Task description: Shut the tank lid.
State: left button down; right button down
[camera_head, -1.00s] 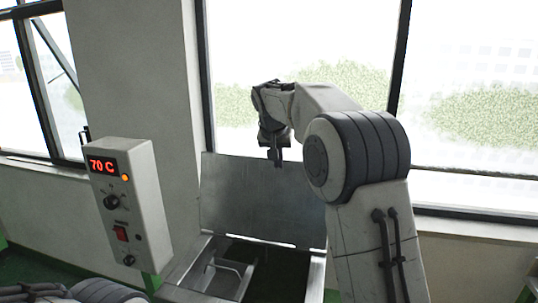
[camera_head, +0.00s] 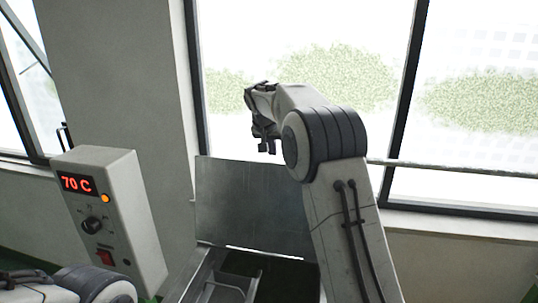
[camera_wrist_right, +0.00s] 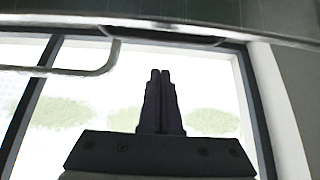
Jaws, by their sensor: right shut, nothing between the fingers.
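The tank lid (camera_head: 245,205) is a flat grey metal plate. It stands open, nearly upright, at the back of the tank (camera_head: 205,273), whose open top shows below it. My right gripper (camera_head: 267,147) is shut and empty, its tips just above the lid's top edge in the head view. I cannot tell how far it is from the lid in depth. In the right wrist view the fingers (camera_wrist_right: 160,75) are together with nothing between them. A metal edge and a bent rod cross the top there. My left gripper is out of view; only part of my left arm shows bottom left.
A control box (camera_head: 120,220) with a red 70 C display stands left of the tank. A metal handle or frame (camera_head: 228,285) shows at the tank's opening. Windows and a wall pillar (camera_head: 120,90) are behind. My right arm hides the tank's right side.

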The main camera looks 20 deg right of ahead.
jog(key=shift+s+a+f+p, duration=0.35)
jog(key=shift+s+f+p, duration=0.1)
jog(key=shift+f+p, duration=0.15)
jog(key=shift+s+a+f+p, duration=0.35)
jog(key=shift+s+f+p, duration=0.1)
jog(key=shift+f+p, duration=0.15)
